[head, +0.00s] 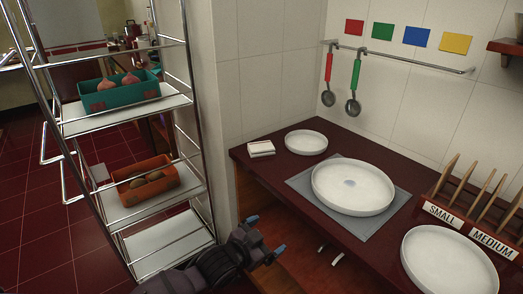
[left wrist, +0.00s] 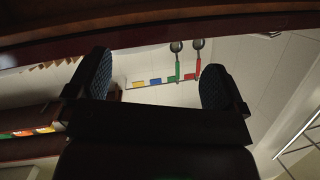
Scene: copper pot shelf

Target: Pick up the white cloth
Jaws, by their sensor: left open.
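The white cloth (head: 261,149) lies folded on the left end of the dark red counter, left of a small white plate (head: 306,142). My left gripper (head: 267,251) is in front of and below the counter's front edge in the head view, apart from the cloth. Its blue-tipped fingers are spread with nothing between them. The left wrist view shows the two dark fingers wide apart (left wrist: 155,85), with the wall and hanging ladles beyond and no cloth in sight. My right gripper is in neither view.
A large white plate (head: 353,186) sits on a grey mat (head: 399,199). Another plate (head: 449,262) and a wooden rack (head: 470,207) stand at the right. A metal shelf (head: 128,205) with a teal crate (head: 119,97) and an orange crate (head: 146,185) stands close at left.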

